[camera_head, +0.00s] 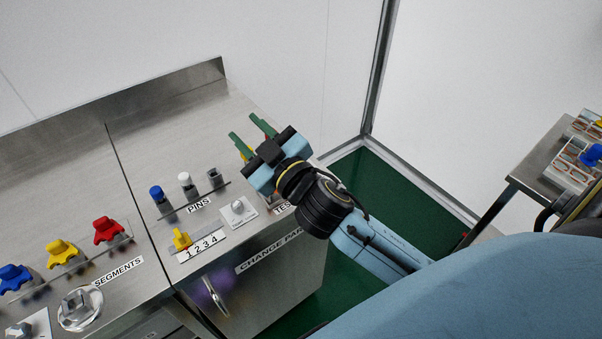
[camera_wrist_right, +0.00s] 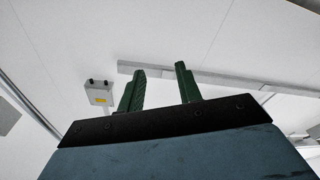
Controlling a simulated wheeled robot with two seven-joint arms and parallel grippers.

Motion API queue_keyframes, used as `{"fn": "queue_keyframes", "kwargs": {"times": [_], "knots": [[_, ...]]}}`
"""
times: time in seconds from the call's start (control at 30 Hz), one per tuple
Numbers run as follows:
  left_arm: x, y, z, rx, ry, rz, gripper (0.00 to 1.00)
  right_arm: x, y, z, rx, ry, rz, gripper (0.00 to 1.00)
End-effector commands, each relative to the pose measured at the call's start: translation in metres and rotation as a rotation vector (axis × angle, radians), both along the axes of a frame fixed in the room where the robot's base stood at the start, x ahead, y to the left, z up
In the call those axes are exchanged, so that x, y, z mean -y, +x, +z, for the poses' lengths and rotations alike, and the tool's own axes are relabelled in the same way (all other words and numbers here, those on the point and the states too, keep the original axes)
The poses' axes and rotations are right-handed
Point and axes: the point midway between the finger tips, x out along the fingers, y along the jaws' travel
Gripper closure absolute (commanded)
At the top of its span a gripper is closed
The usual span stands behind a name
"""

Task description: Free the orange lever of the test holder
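My right gripper (camera_head: 249,132) is at the far right end of the bench in the head view, over the area of the partly covered "TES..." label (camera_head: 283,209). Its two green fingers are apart, with nothing seen held between them. In the right wrist view the open fingers (camera_wrist_right: 161,82) show only wall between them. The gripper and wrist hide most of the test holder. My left gripper is not in view.
A yellow-orange knob (camera_head: 181,239) sits by the 1-2-3-4 scale. Blue (camera_head: 158,194) and white (camera_head: 185,181) pins stand left of the gripper. Coloured segments (camera_head: 108,229) are further left. A side table (camera_head: 545,180) with parts stands at right.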

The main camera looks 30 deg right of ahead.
Motion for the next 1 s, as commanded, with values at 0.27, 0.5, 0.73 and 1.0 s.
{"fn": "queue_keyframes", "kwargs": {"times": [0.27,0.5,0.73,1.0], "knots": [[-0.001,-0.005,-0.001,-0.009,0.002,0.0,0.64,-0.099,-0.006,0.077,0.474,-0.313,0.534,0.65],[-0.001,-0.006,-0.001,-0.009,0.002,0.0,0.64,-0.139,-0.026,0.03,0.492,-0.776,1.071,0.65],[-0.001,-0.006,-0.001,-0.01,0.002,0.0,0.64,-0.069,-0.01,-0.046,0.062,-1.286,1.41,0.65],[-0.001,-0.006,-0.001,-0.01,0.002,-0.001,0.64,0.07,0.013,-0.058,-0.651,-1.626,1.408,0.65]]}}
